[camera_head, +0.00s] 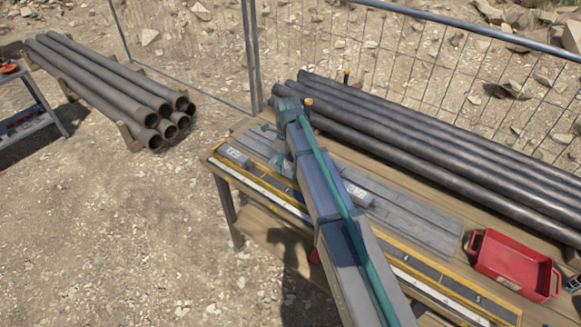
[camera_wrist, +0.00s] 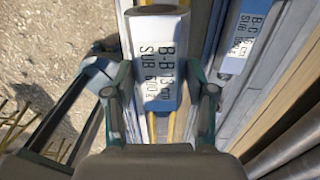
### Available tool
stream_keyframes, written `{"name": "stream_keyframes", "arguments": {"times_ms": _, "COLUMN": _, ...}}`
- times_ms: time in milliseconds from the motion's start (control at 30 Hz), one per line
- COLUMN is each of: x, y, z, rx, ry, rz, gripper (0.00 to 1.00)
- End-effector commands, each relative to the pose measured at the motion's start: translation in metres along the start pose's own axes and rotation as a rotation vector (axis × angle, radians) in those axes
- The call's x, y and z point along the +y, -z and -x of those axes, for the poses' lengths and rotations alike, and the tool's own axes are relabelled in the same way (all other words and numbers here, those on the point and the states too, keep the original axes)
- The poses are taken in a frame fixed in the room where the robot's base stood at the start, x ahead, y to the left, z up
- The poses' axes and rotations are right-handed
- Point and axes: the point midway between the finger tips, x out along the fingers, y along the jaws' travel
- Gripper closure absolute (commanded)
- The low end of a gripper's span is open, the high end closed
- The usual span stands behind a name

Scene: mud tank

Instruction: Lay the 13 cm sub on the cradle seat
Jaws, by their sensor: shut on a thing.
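I cannot make out the cradle seat with certainty in either view.
Another labelled sub (camera_wrist: 240,38) lies right of the held one in the wrist view. In the head view, grey subs lie at the bench's left end (camera_head: 233,155) and right of my arm (camera_head: 358,193). Long pipes (camera_head: 430,140) line the back. A red tray (camera_head: 512,265) stands right.

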Motion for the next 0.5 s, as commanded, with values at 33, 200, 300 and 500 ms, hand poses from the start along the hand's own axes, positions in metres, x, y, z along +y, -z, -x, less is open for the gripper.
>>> {"name": "stream_keyframes", "arguments": {"times_ms": 33, "x": -0.002, "y": -0.002, "z": 0.001, "rx": -0.001, "ry": -0.002, "rz": -0.013, "gripper": 1.0}}
{"name": "stream_keyframes", "arguments": {"times_ms": 200, "x": -0.003, "y": -0.003, "z": -0.003, "rx": -0.002, "ry": -0.013, "rz": -0.046, "gripper": 1.0}}
{"name": "stream_keyframes", "arguments": {"times_ms": 300, "x": -0.003, "y": -0.003, "z": -0.008, "rx": -0.002, "ry": -0.014, "rz": -0.046, "gripper": 1.0}}
{"name": "stream_keyframes", "arguments": {"times_ms": 500, "x": -0.004, "y": -0.003, "z": -0.025, "rx": -0.003, "ry": -0.013, "rz": -0.045, "gripper": 1.0}}
